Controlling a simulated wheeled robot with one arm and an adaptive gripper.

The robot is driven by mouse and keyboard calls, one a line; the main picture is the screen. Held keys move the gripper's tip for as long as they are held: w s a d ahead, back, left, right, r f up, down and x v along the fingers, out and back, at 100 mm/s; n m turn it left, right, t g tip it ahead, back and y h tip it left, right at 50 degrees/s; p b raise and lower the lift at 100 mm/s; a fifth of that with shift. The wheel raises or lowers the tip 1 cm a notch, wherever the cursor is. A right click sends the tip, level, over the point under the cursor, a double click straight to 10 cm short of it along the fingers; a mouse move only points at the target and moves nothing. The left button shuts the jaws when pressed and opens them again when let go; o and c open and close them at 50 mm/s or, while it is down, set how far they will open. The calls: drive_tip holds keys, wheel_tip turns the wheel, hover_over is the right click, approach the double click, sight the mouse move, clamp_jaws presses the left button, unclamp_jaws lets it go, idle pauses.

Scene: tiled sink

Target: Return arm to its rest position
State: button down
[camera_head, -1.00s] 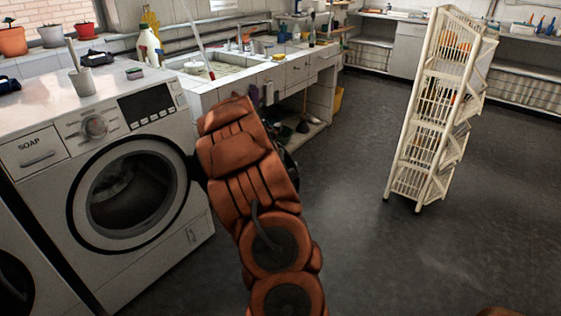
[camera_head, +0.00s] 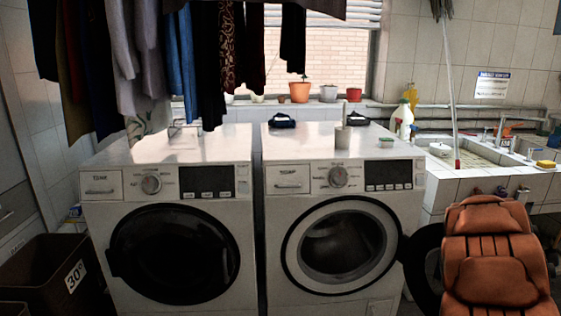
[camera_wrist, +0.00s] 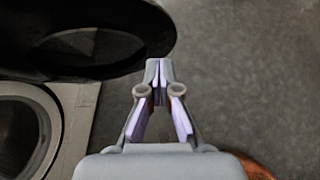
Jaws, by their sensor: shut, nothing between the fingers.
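My gripper (camera_wrist: 159,72) shows in the wrist view with its two fingertips together and nothing between them. It hangs over bare grey floor. A dark round washer door (camera_wrist: 85,30) stands at the upper left of that view, apart from the fingertips, with part of a white washer at the lower left. In the head view my orange arm (camera_head: 490,255) is at the lower right, in front of the sink counter and right of the right washer (camera_head: 340,230). My gripper is hidden in the head view.
A second washer (camera_head: 170,235) with its dark door shut stands left. A dark bin marked 30° (camera_head: 45,265) is at the far left. Clothes (camera_head: 185,55) hang above the washers. The tiled sink (camera_head: 465,150) is at the right. The floor below my gripper looks clear.

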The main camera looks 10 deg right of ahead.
drive_tip(key=s+a+r+m+g+y, duration=0.15)
drive_tip(key=a+m, duration=0.25)
drive_tip(key=a, duration=0.5)
drive_tip(key=s+a+r+m, duration=0.25)
drive_tip(key=a+m, duration=0.25)
drive_tip(key=a, duration=0.4)
drive_tip(key=s+a+r+m+y, duration=0.1)
drive_tip(key=s+a+r+m, duration=0.2)
drive_tip(key=a, duration=0.5)
drive_tip(key=s+a+f+m+g+y, duration=0.15)
drive_tip(key=s+a, duration=0.35)
drive_tip(key=a, duration=0.5)
drive_tip(key=s+a+m+y, duration=0.3)
drive_tip(key=s+a, duration=0.3)
drive_tip(key=a, duration=0.4)
drive_tip(key=s+a+m+g+y, duration=0.1)
drive_tip(key=s+a+m+y, duration=0.3)
drive_tip(key=a, duration=0.6)
wheel_tip(320, 180, up, 13)
drive_tip(key=n+h+p, duration=0.1)
drive_tip(key=p, duration=1.1)
drive_tip(key=shift+r+t+h+p, duration=0.15)
drive_tip(key=shift+t+h+p, duration=0.15)
drive_tip(key=shift+p, duration=0.05)
drive_tip(key=shift+s+n, duration=0.15)
drive_tip(key=shift+n, duration=0.1)
